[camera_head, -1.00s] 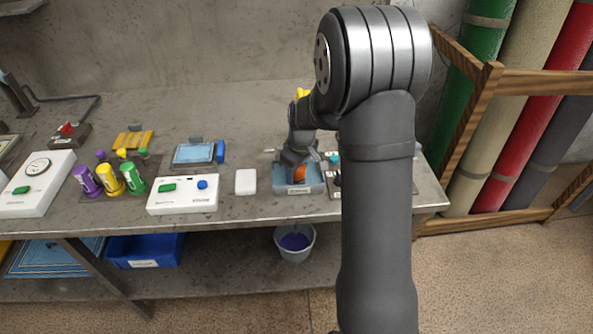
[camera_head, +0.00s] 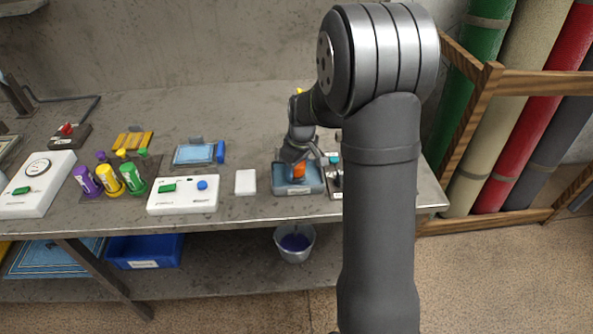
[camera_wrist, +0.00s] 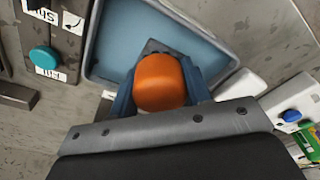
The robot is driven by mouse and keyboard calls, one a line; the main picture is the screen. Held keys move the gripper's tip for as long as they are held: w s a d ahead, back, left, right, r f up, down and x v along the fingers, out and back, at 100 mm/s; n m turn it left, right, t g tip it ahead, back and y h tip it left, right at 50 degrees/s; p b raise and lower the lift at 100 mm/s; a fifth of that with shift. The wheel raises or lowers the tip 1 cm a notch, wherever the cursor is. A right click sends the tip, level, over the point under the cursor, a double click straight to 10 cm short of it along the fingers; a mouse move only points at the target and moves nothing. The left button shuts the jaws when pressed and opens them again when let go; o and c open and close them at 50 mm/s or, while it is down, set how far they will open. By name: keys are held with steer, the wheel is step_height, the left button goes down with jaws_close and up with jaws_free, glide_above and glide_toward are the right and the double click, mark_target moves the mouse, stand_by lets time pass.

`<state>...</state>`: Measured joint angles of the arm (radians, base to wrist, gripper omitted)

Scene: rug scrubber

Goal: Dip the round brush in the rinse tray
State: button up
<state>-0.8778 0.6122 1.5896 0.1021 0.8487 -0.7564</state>
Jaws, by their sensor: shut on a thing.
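The rinse tray (camera_head: 279,189) is a small blue-grey tray near the bench's front edge; its pale rim and blue inside also show in the wrist view (camera_wrist: 92,45). My gripper (camera_wrist: 160,92) is shut on the orange handle of the round brush (camera_wrist: 160,80), one finger on each side. The orange part also shows in the head view (camera_head: 299,171). A dark part shows just beyond the handle, against the tray's inside. The brush is over or in the tray; its lower end is hidden, so I cannot tell whether it touches the tray floor.
A white block (camera_head: 245,182) and a white control box (camera_head: 183,194) stand left of the tray. A panel with a teal button (camera_wrist: 43,58) is close on the tray's other side. Purple, yellow and green bottles (camera_head: 109,180) stand farther left. Rolled rugs (camera_head: 515,110) stand at the right.

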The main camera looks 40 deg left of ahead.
steer(key=shift+r, duration=1.95)
steer(key=shift+r, duration=1.5)
